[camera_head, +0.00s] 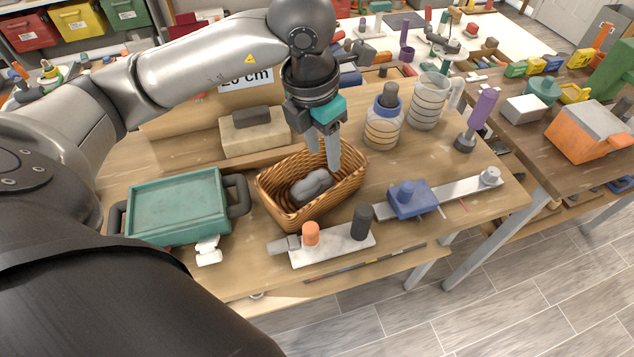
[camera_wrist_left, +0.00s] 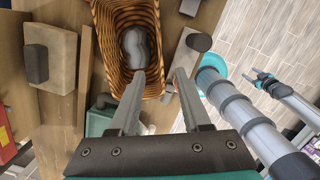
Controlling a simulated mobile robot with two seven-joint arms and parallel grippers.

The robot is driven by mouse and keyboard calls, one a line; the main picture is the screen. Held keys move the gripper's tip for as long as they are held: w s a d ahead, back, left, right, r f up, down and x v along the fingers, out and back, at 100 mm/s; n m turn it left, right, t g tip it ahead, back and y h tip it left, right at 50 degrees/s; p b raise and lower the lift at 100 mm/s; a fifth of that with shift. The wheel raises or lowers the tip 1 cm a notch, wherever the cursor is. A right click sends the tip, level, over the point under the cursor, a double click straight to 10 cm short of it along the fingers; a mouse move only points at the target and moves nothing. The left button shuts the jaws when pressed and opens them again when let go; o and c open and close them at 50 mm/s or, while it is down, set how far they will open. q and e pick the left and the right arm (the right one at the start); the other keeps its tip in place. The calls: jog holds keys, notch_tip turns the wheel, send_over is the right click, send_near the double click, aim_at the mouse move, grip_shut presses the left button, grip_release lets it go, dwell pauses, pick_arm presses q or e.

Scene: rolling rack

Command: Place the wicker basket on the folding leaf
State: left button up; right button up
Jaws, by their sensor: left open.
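The wicker basket (camera_head: 268,200) stands on the wooden worktop in the head view, with a grey lumpy item (camera_head: 311,187) inside it. It also shows at the top of the left wrist view (camera_wrist_left: 106,42). My left gripper (camera_head: 324,160) points down at the basket's back right side, open. In the left wrist view its fingertips (camera_wrist_left: 160,74) are apart, on either side of the basket's wall; whether they touch it I cannot tell. What seems to be my right gripper (camera_wrist_left: 263,80) is small at the right of that view. I cannot tell which surface is the folding leaf.
A teal tray (camera_head: 178,207) with dark handles is left of the basket. A pale board with an orange peg (camera_head: 311,233) lies in front. A blue block (camera_head: 412,199) and jars (camera_head: 384,125) stand to the right. A beige block (camera_head: 254,137) is behind.

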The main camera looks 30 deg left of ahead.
aim_at(331, 189)
pick_arm(q)
jog(key=f, duration=0.5)
jog(key=w+f, duration=0.1)
jog(key=f, duration=0.2)
jog(key=shift+d, duration=0.2)
jog(key=shift+w+d+f, duration=0.1)
jog(key=shift+w+f, duration=0.15)
jog(key=shift+f, duration=0.7)
jog(key=shift+w+f, duration=0.2)
jog(key=shift+f, duration=0.8)
jog(key=shift+w+d+f, duration=0.1)
jog(key=shift+w+f, duration=0.15)
jog(key=shift+f, duration=0.7)
jog(key=shift+c, duration=0.2)
grip_shut()
